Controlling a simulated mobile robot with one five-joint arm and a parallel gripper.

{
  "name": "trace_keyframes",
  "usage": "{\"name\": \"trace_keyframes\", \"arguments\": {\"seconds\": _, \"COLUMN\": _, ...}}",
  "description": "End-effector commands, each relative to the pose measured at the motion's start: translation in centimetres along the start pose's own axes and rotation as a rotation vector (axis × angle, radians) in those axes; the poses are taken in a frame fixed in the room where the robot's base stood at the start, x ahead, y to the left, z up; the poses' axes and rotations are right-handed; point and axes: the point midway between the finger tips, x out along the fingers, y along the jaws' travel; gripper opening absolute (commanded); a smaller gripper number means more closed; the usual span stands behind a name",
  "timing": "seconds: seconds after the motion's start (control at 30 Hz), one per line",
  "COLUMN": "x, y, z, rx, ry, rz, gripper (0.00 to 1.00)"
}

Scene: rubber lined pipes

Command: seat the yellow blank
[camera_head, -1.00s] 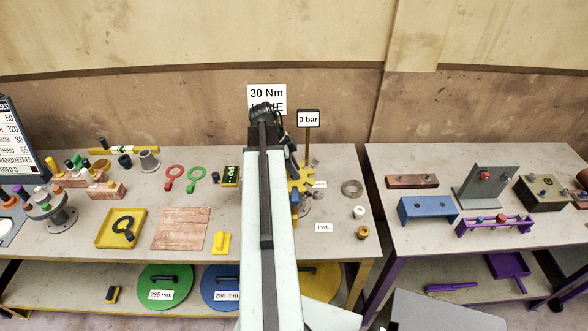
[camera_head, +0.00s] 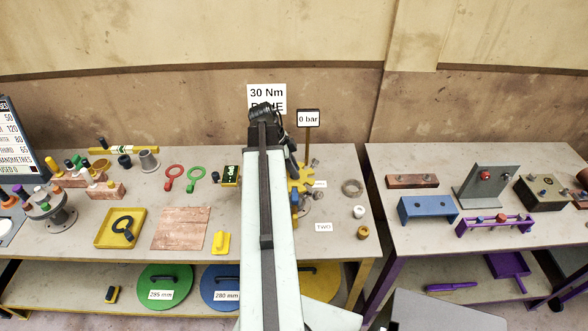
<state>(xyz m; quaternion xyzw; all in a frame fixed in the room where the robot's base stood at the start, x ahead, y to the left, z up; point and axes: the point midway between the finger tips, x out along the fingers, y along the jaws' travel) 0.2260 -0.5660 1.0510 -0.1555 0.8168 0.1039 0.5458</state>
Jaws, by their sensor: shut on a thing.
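A yellow toothed plate (camera_head: 301,178) shows just right of my arm, over the rear right part of the left bench. A small blue part (camera_head: 295,199) shows below it against the arm's edge. My gripper (camera_head: 292,158) is mostly hidden by my arm; dark links reach down to the yellow plate. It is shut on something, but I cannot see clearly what. A yellow disc (camera_head: 324,281) lies on the lower shelf, partly covered by my arm. I cannot tell which yellow piece is the blank.
A "0 bar" sign (camera_head: 308,118) stands behind the plate. A grey ring (camera_head: 352,187), a white roller (camera_head: 359,212) and a brass roller (camera_head: 362,233) lie to the right. A yellow tray (camera_head: 120,228) is at left. A gap separates the right bench (camera_head: 420,177).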

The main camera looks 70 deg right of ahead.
Motion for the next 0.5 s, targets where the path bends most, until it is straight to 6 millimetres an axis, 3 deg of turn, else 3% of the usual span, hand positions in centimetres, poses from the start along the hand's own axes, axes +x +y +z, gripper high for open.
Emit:
{"name": "trace_keyframes", "arguments": {"seconds": 0.23, "x": 0.04, "y": 0.0, "z": -0.01, "rx": 0.0, "ry": 0.001, "rz": 0.0, "gripper": 0.0}}
{"name": "trace_keyframes", "arguments": {"seconds": 0.27, "x": 0.04, "y": 0.0, "z": -0.01, "rx": 0.0, "ry": 0.001, "rz": 0.0, "gripper": 0.3}}
{"name": "trace_keyframes", "arguments": {"seconds": 0.33, "x": 0.04, "y": 0.0, "z": 0.0, "rx": 0.0, "ry": 0.0, "rz": 0.0, "gripper": 0.49}}
{"name": "trace_keyframes", "arguments": {"seconds": 0.5, "x": 0.04, "y": 0.01, "z": 0.0, "rx": 0.0, "ry": 0.0, "rz": 0.0, "gripper": 0.5}}
